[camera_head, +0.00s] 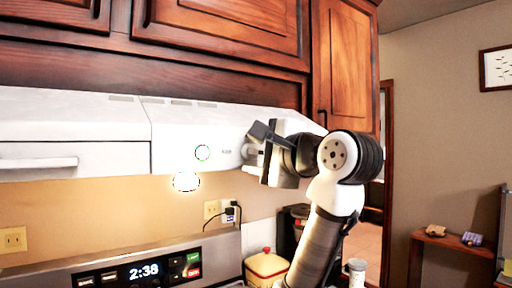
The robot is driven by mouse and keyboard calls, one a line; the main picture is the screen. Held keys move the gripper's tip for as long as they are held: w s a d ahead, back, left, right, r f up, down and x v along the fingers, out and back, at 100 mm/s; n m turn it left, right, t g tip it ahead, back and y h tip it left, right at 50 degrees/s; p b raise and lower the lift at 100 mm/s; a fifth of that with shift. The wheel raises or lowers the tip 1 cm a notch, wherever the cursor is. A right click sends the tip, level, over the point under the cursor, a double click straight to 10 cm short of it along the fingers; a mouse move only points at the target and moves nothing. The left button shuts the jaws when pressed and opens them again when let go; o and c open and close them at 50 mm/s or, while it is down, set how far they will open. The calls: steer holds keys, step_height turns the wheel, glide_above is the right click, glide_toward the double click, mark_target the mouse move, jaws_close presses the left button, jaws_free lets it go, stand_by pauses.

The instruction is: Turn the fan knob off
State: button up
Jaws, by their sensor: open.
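The white range hood (178,130) hangs under the wood cabinets. A round pale knob (249,151) sits at the right part of its front face, partly hidden by my gripper. My gripper (255,152) is open at this knob, with its fingers above and below it; I cannot tell whether they touch it.
A bright lamp (186,181) shows under the hood. Wood cabinets (225,28) close off the space above. A side shelf (452,241) stands at the right.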

steer(key=c, duration=0.9)
steer(key=shift+c, duration=0.2)
steer(key=shift+f, duration=0.1)
steer(key=n+b, duration=0.2)
steer(key=n, duration=0.2)
steer(key=shift+f+n, duration=0.15)
steer(key=shift+n, duration=0.25)
steer(key=n+b, duration=0.1)
steer(key=n, duration=0.9)
steer(key=shift+w+d+f+b, duration=0.1)
steer(key=shift+b, duration=0.3)
steer(key=n, duration=0.5)
steer(key=shift+d, duration=0.1)
